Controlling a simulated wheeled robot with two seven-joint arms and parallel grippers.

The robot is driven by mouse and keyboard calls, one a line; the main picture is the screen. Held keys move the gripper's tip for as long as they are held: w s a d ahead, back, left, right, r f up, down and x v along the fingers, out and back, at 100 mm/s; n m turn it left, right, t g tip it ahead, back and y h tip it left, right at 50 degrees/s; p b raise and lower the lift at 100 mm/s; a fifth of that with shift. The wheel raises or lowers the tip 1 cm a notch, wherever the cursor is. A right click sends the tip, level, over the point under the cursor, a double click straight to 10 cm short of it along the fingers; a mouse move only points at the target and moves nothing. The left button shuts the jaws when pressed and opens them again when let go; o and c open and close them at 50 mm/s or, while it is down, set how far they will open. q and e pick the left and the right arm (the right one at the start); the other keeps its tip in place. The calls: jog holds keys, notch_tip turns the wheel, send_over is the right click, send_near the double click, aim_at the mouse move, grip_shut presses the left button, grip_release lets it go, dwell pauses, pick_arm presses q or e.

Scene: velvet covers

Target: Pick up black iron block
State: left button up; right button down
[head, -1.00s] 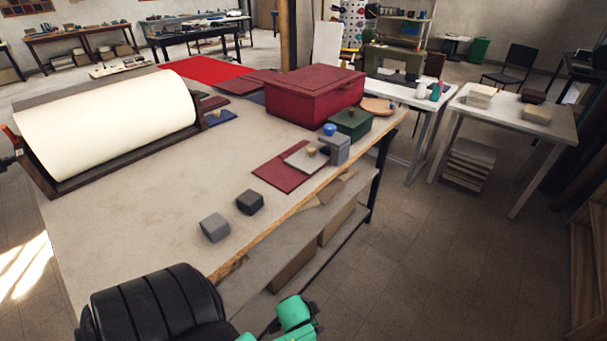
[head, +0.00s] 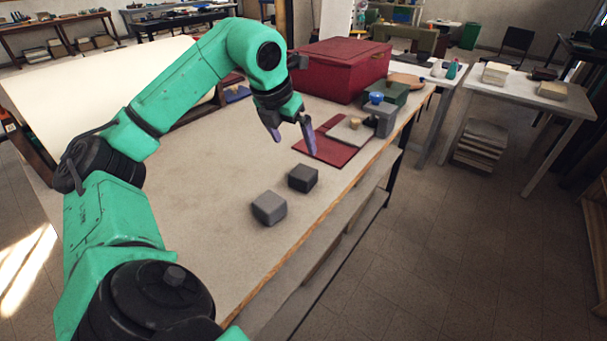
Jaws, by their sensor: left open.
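The black iron block (head: 303,178) is a small dark cube on the worktable, near its right edge. A lighter grey block (head: 269,208) sits just in front of it and to its left, apart from it. My left gripper (head: 293,147) is open and empty, with its fingers pointing down. In the picture it shows just above and behind the black block, without touching it. My right gripper is not in view.
A red mat (head: 318,150) holds a pale slab with a small knob. A grey block with a blue knob (head: 376,98), a green box (head: 396,92) and a large red box (head: 345,62) stand behind. A white roll (head: 90,88) lies at left. The table's front middle is bare.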

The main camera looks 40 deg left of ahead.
aim_at(303, 171)
pick_arm(q)
jog(key=x, duration=0.9)
jog(key=shift+s+f, duration=0.2)
jog(key=shift+f, duration=0.2)
jog(key=p+x, duration=0.1)
jog(key=x, duration=0.2)
jog(key=shift+f, duration=0.25)
jog(key=shift+w+f, duration=0.1)
jog(key=shift+f, duration=0.05)
jog(key=c, duration=1.4)
grip_shut()
jog(key=shift+a, duration=0.1)
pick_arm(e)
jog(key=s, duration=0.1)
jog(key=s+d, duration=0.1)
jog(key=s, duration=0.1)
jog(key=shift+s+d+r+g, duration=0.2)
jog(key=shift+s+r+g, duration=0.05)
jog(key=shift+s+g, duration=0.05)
